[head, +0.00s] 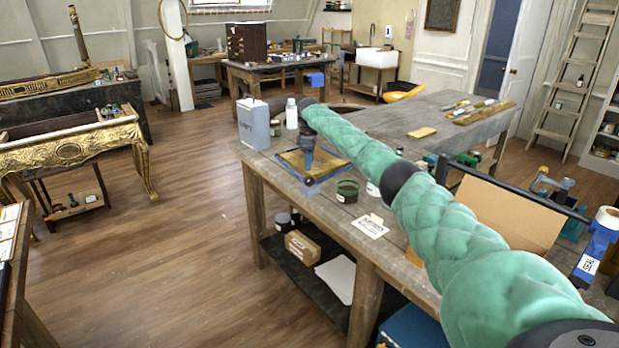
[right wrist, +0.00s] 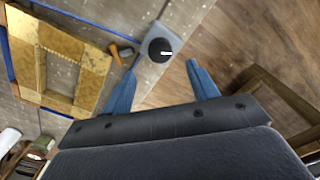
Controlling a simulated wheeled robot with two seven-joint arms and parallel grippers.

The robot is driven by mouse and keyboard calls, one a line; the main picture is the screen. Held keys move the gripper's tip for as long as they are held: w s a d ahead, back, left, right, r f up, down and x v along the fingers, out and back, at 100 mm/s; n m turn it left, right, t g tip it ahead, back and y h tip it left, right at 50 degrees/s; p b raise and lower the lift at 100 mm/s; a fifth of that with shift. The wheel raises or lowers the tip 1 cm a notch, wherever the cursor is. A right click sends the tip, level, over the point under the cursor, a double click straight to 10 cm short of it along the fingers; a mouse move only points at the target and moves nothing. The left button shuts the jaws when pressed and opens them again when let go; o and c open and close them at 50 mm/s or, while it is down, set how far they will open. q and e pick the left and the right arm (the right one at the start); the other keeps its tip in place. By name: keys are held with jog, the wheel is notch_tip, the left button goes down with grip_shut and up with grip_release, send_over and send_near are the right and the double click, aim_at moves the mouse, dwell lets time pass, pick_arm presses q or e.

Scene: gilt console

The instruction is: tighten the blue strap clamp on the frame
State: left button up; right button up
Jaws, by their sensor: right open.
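The gilt frame (head: 294,163) lies flat on the near workbench, partly hidden by my right arm. In the right wrist view the frame (right wrist: 88,62) is at the left, with a blue strap (right wrist: 7,55) along its outer edges. A small orange and dark piece (right wrist: 121,52) is beside the frame; I cannot tell if it belongs to the clamp. My right gripper (head: 308,181) points down at the frame's near side in the head view. My left gripper is out of view.
A dark green jar (head: 347,191) and a paper label (head: 370,227) are nearer. A cardboard box (head: 510,215) stands at the right. Wood floor is open at left.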

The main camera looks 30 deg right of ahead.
aim_at(309, 179)
pick_arm(q)
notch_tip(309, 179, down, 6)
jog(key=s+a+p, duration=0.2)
jog(key=shift+p, duration=0.3)
pick_arm(e)
jog(key=shift+f, duration=3.75)
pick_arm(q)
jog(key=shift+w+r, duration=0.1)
pick_arm(e)
jog(key=c, duration=1)
